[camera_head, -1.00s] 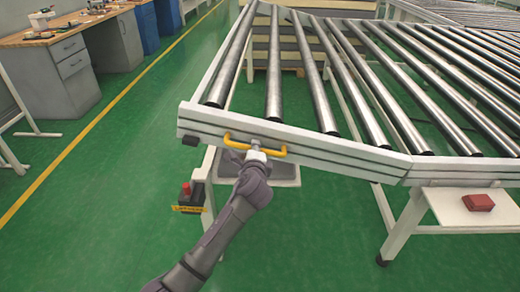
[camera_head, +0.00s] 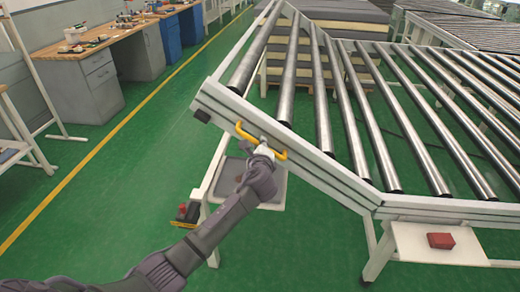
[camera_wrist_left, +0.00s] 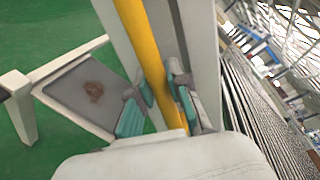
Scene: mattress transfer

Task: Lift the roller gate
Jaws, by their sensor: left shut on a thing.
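The roller gate (camera_head: 300,150) is a white-framed section of steel rollers, its left end tilted up relative to the level conveyor on the right. A yellow handle (camera_head: 246,134) is fixed to its front rail. My left gripper (camera_head: 263,147) is shut on this handle, its arm reaching in from the bottom left. In the left wrist view the teal-padded fingers (camera_wrist_left: 160,105) close around the yellow bar (camera_wrist_left: 143,45) beside the white frame. The exact finger contact is partly hidden by the gripper body. My right gripper is not in view.
A red-buttoned control box (camera_head: 187,212) hangs by the frame's left leg. A red block (camera_head: 440,241) lies on a white shelf (camera_head: 412,236) at right. A workbench (camera_head: 110,45) stands at far left, stacked mattresses (camera_head: 350,12) behind. Green floor at left is clear.

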